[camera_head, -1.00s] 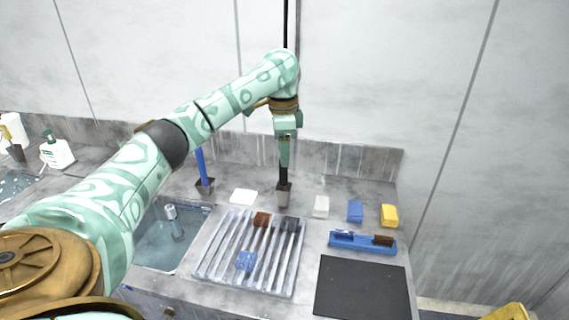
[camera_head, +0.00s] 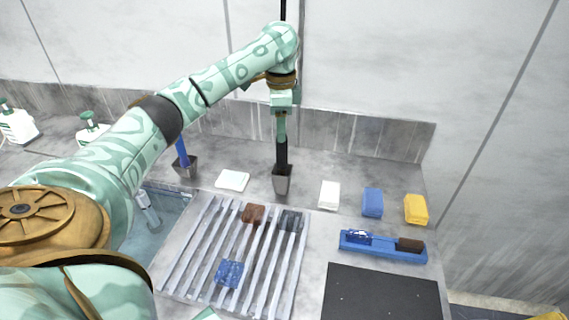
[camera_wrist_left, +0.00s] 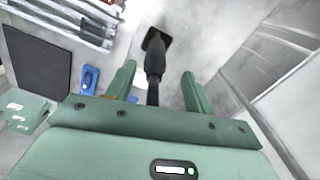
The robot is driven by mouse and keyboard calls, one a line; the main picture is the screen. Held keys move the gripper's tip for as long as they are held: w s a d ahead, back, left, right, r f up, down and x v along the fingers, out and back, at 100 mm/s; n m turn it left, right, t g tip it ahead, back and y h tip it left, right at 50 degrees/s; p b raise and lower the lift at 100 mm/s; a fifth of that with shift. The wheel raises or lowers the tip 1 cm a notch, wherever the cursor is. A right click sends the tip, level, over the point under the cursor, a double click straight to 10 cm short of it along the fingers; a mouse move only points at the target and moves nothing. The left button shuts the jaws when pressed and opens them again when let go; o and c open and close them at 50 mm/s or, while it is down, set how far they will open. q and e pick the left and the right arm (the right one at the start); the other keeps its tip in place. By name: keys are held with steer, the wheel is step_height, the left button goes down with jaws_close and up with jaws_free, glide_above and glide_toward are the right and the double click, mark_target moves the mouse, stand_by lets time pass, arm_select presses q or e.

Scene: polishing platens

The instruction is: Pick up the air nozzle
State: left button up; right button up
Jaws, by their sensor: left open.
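The air nozzle (camera_head: 282,152) is a slim black tool standing upright, its lower end in a small grey square holder (camera_head: 282,182) at the back of the counter. My left gripper (camera_head: 281,132) is over it, pointing down at the nozzle's upper part. In the left wrist view the left gripper (camera_wrist_left: 158,82) is open, with one finger on each side of the black nozzle (camera_wrist_left: 154,62). Clear space shows between the nozzle and each finger. The nozzle's top is hidden behind the gripper. My right gripper is not in view.
A blue-handled tool (camera_head: 182,152) stands in another holder to the left. A slatted rack (camera_head: 190,262) holds brown, dark and blue blocks. White, blue and yellow blocks, a blue tray (camera_head: 385,251) and a black mat (camera_head: 380,295) are to the right. The wall is close behind.

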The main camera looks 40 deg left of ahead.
mark_target(282, 148)
arm_select(q)
step_height(282, 148, down, 2)
steer(key=shift+b, duration=0.3)
steer(key=f+b, duration=0.2)
steer(key=f, duration=0.1)
steer(key=f+b, duration=0.2)
steer(key=shift+s+d, duration=0.15)
steer(key=shift+d, duration=0.2)
steer(key=shift+f, duration=0.15)
steer(key=shift+r, duration=0.2)
steer(key=shift+c, duration=0.6)
steer(key=c, duration=1)
